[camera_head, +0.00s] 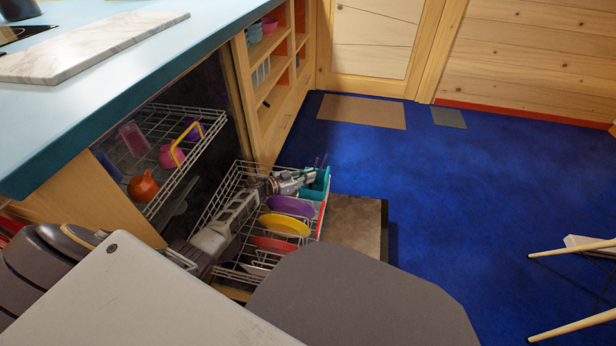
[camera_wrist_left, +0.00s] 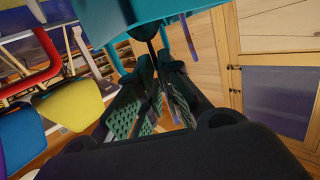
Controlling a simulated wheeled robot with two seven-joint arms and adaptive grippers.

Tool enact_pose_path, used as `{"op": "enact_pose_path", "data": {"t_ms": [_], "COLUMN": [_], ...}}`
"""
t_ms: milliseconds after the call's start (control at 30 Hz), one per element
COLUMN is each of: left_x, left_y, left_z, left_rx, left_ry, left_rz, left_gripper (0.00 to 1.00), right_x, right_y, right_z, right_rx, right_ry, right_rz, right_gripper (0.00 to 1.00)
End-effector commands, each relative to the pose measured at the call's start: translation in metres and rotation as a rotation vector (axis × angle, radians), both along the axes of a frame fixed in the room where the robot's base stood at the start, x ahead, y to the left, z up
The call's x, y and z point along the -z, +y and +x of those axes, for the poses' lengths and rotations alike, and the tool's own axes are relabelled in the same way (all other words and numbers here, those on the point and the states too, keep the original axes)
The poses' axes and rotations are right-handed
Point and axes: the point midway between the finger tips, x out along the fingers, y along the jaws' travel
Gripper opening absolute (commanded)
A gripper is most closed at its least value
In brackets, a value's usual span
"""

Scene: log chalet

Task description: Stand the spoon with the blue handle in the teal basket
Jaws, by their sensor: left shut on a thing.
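The teal basket (camera_head: 321,187) stands at the far right end of the pulled-out lower dishwasher rack. It also fills the top of the left wrist view (camera_wrist_left: 135,18), close in front of the fingers. My left gripper (camera_head: 306,177) reaches along the rack to the basket's rim. In the left wrist view its fingers (camera_wrist_left: 153,75) are closed together on something thin, taken to be the spoon. The fingers and the basket hide most of it, and I cannot tell how deep it sits. Thin upright handles show above the basket. My right gripper is out of view.
The lower rack (camera_head: 215,205) holds a purple plate (camera_head: 292,206), a yellow plate (camera_head: 284,225) and a red plate (camera_head: 274,244). The upper rack (camera_head: 188,118) holds cups and an orange pot (camera_head: 143,186). The teal counter (camera_head: 95,100) overhangs at left. Blue floor lies open at right.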

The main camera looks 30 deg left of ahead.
Motion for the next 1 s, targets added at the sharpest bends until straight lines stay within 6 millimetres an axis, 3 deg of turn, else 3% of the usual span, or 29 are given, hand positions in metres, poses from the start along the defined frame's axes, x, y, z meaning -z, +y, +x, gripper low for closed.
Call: {"op": "enact_pose_path", "data": {"t_ms": [133,167,333,1000], "left_x": [0.0,0.0,0.0,-0.01], "left_y": [0.0,0.0,0.0,0.0], "left_z": [0.0,0.0,0.0,0.0], "left_rx": [0.0,0.0,0.0,0.001], "left_ry": [0.0,0.0,0.0,0.0], "left_rz": [0.0,0.0,0.0,0.0], "left_gripper": [0.0,0.1,0.32,0.32], "right_x": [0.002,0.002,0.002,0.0], "right_y": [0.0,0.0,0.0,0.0], "right_z": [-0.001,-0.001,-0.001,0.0], "right_rx": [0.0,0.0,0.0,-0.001], "right_ry": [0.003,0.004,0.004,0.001], "right_rz": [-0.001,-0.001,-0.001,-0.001], "right_gripper": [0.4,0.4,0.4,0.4]}}
